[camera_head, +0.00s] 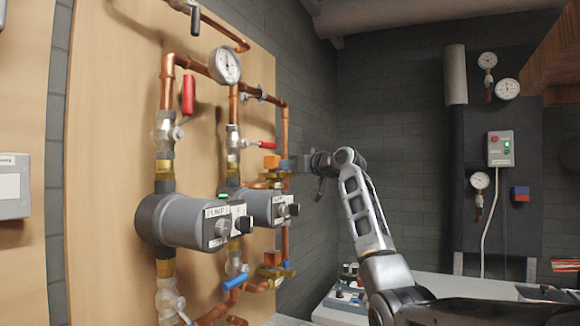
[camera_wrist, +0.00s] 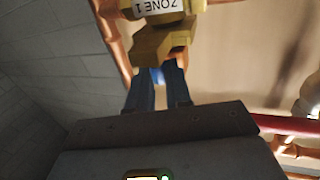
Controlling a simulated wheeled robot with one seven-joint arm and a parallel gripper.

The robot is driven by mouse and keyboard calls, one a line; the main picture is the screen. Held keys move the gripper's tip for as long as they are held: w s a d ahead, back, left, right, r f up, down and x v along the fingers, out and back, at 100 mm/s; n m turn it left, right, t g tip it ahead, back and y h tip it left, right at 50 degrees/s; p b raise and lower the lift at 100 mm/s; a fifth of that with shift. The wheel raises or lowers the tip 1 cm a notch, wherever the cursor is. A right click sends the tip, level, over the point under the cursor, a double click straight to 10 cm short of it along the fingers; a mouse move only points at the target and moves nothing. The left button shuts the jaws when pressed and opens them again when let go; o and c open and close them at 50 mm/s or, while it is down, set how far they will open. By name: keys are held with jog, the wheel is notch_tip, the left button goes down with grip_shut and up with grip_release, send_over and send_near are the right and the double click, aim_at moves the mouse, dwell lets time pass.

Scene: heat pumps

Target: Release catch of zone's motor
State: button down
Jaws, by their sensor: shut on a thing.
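The zone 1 valve body (camera_wrist: 165,45) is brass-coloured, with a white label reading ZONE 1 upside down at the top of the wrist view. In the head view, an orange block (camera_head: 271,162) sits at the upper zone valve on the right copper pipe. My gripper (camera_wrist: 158,76) is right against the underside of the brass body in the wrist view, shut on a small blue piece, seemingly the motor's catch. In the head view my gripper (camera_head: 288,164) reaches the valve from the right. The fingers hide most of the blue piece.
Two grey pumps (camera_head: 180,221) stand left of the valve. A red-handled valve (camera_head: 188,95) and a gauge (camera_head: 225,66) are above. A lower zone valve (camera_head: 271,260) is below. A grey brick wall (camera_head: 395,150) lies behind; the space right of the valve is open.

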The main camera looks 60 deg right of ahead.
jog(key=shift+s, duration=0.75)
jog(key=c, duration=1)
grip_release()
jog(key=shift+c, duration=0.2)
jog(key=shift+s, duration=0.1)
jog(key=b+v, duration=0.2)
jog(key=v, duration=0.5)
jog(key=shift+s, duration=0.35)
